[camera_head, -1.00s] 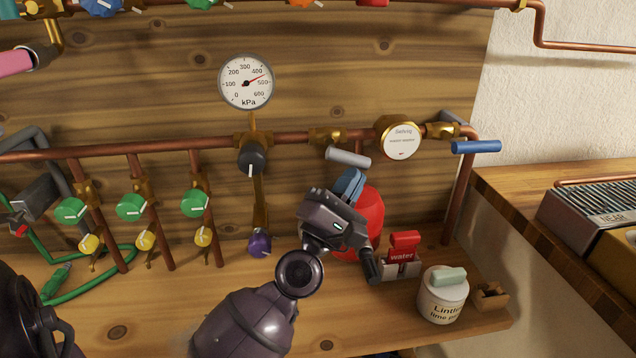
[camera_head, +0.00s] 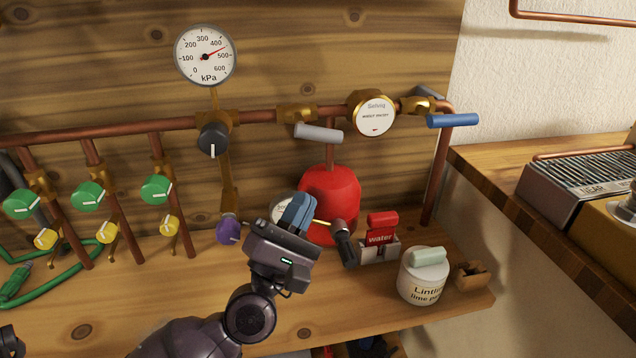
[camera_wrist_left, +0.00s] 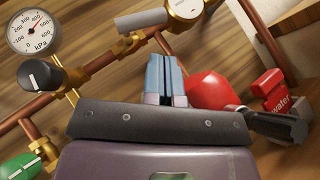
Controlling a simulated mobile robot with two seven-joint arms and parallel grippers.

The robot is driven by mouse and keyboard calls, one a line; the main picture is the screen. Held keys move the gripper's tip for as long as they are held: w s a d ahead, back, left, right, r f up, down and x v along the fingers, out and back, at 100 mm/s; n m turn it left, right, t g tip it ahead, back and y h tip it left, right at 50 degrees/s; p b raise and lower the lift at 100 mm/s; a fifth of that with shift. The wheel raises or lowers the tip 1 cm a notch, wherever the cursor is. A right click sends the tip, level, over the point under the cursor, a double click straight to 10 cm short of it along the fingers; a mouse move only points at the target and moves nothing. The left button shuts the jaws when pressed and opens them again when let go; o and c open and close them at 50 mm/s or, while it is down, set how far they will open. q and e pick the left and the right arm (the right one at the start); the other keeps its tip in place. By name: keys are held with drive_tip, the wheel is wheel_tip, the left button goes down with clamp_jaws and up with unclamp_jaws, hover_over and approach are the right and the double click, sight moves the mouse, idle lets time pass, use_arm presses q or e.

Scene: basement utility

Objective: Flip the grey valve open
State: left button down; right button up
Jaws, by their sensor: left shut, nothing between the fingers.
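The grey valve has a grey cylindrical lever handle (camera_head: 318,133) on a brass body (camera_head: 296,114) in the copper pipe, between the pressure gauge and the round brass meter. The handle points to the right and slightly down. It also shows at the top of the left wrist view (camera_wrist_left: 141,20). My left gripper (camera_head: 298,210) is below the handle and apart from it, in front of the red tank. Its blue-grey fingers (camera_wrist_left: 165,78) are shut together with nothing between them.
A pressure gauge (camera_head: 205,56) and dark knob (camera_head: 213,139) are to the left. A brass meter (camera_head: 372,114) and blue lever (camera_head: 453,120) are to the right. A red tank (camera_head: 332,190), red water tag (camera_head: 381,228) and lime tub (camera_head: 424,276) stand on the bench.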

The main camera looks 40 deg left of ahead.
use_arm(q)
drive_tip(key=v, duration=0.2)
drive_tip(key=shift+s+f, duration=0.15)
drive_tip(key=shift+s, duration=0.2)
idle(0.4)
